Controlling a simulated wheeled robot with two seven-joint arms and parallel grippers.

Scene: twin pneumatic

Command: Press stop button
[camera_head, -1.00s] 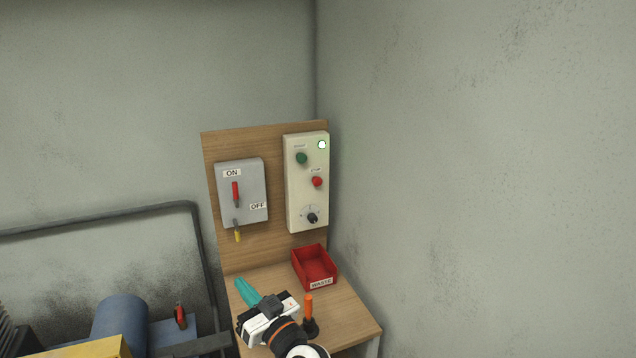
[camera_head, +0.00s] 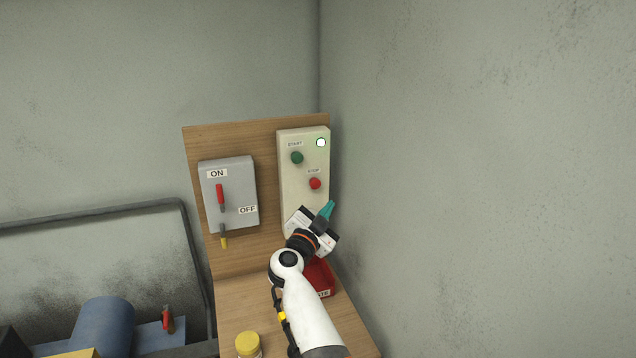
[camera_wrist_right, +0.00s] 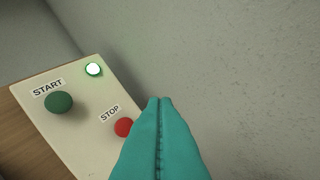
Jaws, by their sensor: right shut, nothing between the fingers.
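The red stop button (camera_head: 315,183) sits on a cream control box (camera_head: 288,205), below the green start button (camera_head: 297,158). The lamp (camera_head: 321,143) at the box's upper right is lit white-green. My right gripper (camera_head: 327,209) has teal fingers and is in front of the box's lower right, just below the stop button in the head view. In the right wrist view the fingers (camera_wrist_right: 160,105) are pressed together and empty. The stop button (camera_wrist_right: 124,127) shows just left of them there, partly covered, and I see no clear contact. My left gripper is not in view.
A grey switch box (camera_head: 240,190) with a red lever (camera_head: 220,195) is on the wooden board left of the control box. A red bin (camera_head: 322,276) is partly hidden behind my right arm. A yellow-lidded jar (camera_head: 248,343) stands on the shelf. A wall is close on the right.

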